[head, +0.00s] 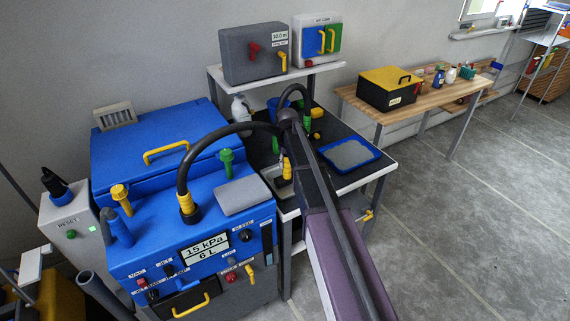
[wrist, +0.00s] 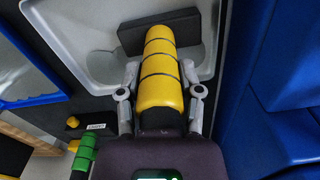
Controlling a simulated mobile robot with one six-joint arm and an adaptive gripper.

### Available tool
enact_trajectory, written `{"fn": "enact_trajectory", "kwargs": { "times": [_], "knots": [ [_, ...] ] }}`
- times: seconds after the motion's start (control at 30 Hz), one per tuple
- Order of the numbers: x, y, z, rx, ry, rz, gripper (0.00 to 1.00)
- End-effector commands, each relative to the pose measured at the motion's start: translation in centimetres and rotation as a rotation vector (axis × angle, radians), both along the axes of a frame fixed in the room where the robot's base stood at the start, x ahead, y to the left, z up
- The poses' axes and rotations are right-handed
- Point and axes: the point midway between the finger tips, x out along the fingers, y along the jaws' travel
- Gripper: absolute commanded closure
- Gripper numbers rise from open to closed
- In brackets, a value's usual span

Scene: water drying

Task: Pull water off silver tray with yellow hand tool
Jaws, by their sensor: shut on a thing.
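My gripper (wrist: 160,95) is shut on the yellow ribbed handle of the hand tool (wrist: 160,55), with one finger on each side. The tool's dark, flat head (wrist: 130,38) is at the far end, over the silver tray (wrist: 82,20). I cannot tell whether the head touches the tray floor. Darker, rounded patches show in the tray on both sides of the handle; whether they are water is unclear. In the head view, the yellow handle (head: 287,169) shows beside my arm, above the tray (head: 267,172), which my arm partly hides.
A large blue machine (head: 150,245) with a black hose stands directly left of the tray. A blue-rimmed tray (head: 372,161) lies to the right on the dark bench top. A spray bottle (head: 240,108) and a blue bucket (head: 273,103) stand behind. The floor at right is open.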

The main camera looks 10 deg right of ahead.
Motion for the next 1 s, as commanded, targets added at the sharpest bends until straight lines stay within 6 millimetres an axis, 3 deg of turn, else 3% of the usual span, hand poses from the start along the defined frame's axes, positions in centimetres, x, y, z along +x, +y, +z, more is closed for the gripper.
{"fn": "enact_trajectory", "kwargs": {
  "times": [0.3,1.0],
  "knots": [
    [0.6,-2.0,0.1,-0.002,0.002,-0.001,0.91],
    [1.0,-3.1,0.0,-0.001,0.002,-0.001,0.91]
  ]
}}
